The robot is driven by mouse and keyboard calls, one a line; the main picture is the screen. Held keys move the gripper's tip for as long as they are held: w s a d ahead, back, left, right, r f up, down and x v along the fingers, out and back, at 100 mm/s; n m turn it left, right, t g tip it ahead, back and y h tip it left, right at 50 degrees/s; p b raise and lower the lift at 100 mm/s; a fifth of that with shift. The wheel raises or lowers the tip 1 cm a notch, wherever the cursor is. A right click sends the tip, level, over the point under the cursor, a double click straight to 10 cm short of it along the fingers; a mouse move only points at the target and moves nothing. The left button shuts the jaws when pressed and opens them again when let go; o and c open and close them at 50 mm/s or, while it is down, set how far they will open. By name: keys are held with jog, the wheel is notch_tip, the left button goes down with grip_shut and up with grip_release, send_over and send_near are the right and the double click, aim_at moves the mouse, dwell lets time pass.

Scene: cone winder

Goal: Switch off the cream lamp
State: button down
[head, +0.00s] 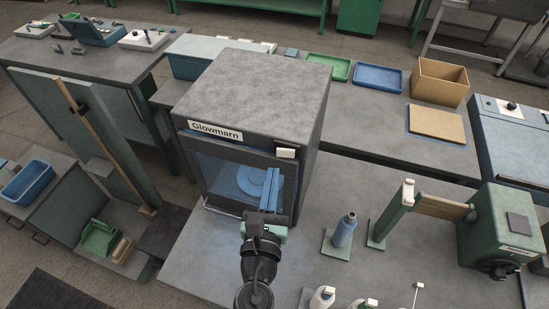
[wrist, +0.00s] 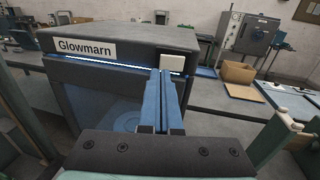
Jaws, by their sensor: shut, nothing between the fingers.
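A cream block (head: 286,153) sits at the upper right of the front of the dark grey Glowmarn cabinet (head: 268,75). It also shows in the wrist view (wrist: 172,62). A thin bright strip (wrist: 110,64) glows under the cabinet's top edge in the wrist view. No separate object is clearly a cream lamp. My gripper (head: 271,172) has blue fingers and is shut and empty. It is in front of the cabinet's glass door. In the wrist view its fingertips (wrist: 160,73) appear just below and left of the cream block; I cannot tell whether they touch it.
A green machine (head: 496,232) with a wooden arm is farther right. White-topped items (head: 322,297) stand at the near edge. Behind are a blue tray (head: 378,77) and a cardboard box (head: 440,82).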

aim_at(277, 153)
jog(key=shift+w+d, duration=0.15)
jog(key=shift+w, duration=0.9)
jog(key=shift+w+d, duration=0.15)
jog(key=shift+w, duration=0.85)
jog(key=shift+w+m+h, duration=0.25)
jog(key=shift+m+h, duration=0.05)
jog(key=shift+h, duration=0.2)
jog(key=shift+a, duration=0.1)
